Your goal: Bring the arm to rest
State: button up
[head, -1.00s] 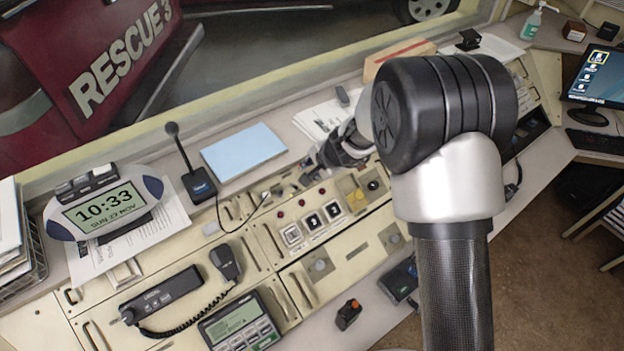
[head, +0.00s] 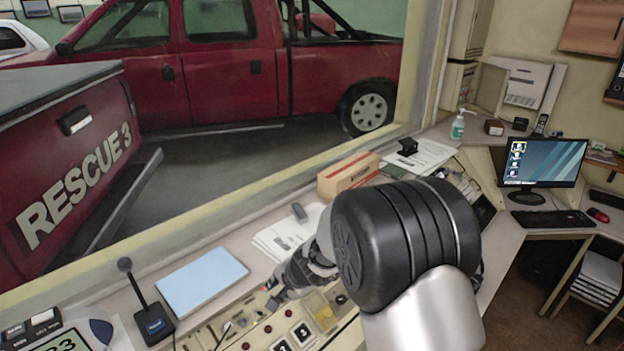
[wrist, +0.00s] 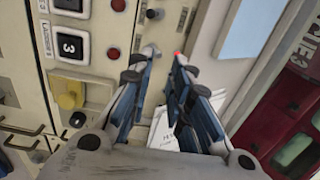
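My gripper (head: 272,292) is low over the sloping console, beyond my black and silver arm joint in the head view. In the wrist view my gripper (wrist: 164,58) shows two blue-grey fingers with a gap between the tips. Nothing is visible between them. A grey knob and a small red spot show close by the fingertips; I cannot tell whether they touch. My arm is bent, and its large joint hides part of the console.
A blue folder (head: 202,280), desk microphone (head: 152,322), papers (head: 285,238) and cardboard box (head: 348,174) lie around my gripper. A monitor (head: 545,162) stands at right.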

jog(key=s+d+r+n+b, duration=0.1)
jog(key=s+d+r+n, duration=0.2)
jog(key=s+d+r, duration=0.45)
jog(key=s+d+r+n+b, duration=0.1)
jog(key=s+d+r+n, duration=0.2)
jog(key=r, duration=0.7)
jog(key=s+d+n+h, duration=0.1)
jog(key=s+d+h, duration=0.1)
jog(key=s+d, duration=0.6)
jog(key=s+d+n+h+b, duration=0.1)
jog(key=s+d+h, duration=0.2)
jog(key=s+d, duration=0.5)
jog(key=s, duration=0.5)
jog(key=shift+s+d+r, duration=0.15)
jog(key=shift+d+r, duration=0.1)
jog(key=shift+r, duration=0.1)
